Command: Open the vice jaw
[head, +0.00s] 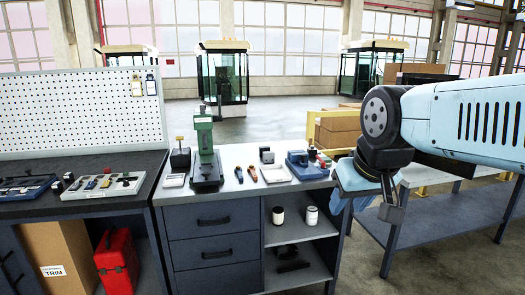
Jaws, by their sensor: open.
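A small blue vice (305,165) sits on the right end of the grey workbench top (240,178), near the back corner. My gripper (393,213) hangs at the end of my light blue arm, to the right of the bench and apart from the vice. It is open and appears empty; its fingers are small and partly hidden by the wrist.
Orange-handled tools (252,174) and a white tray (275,174) lie between press and vice. Cardboard boxes (338,130) are behind. A second table (430,178) stands at right.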

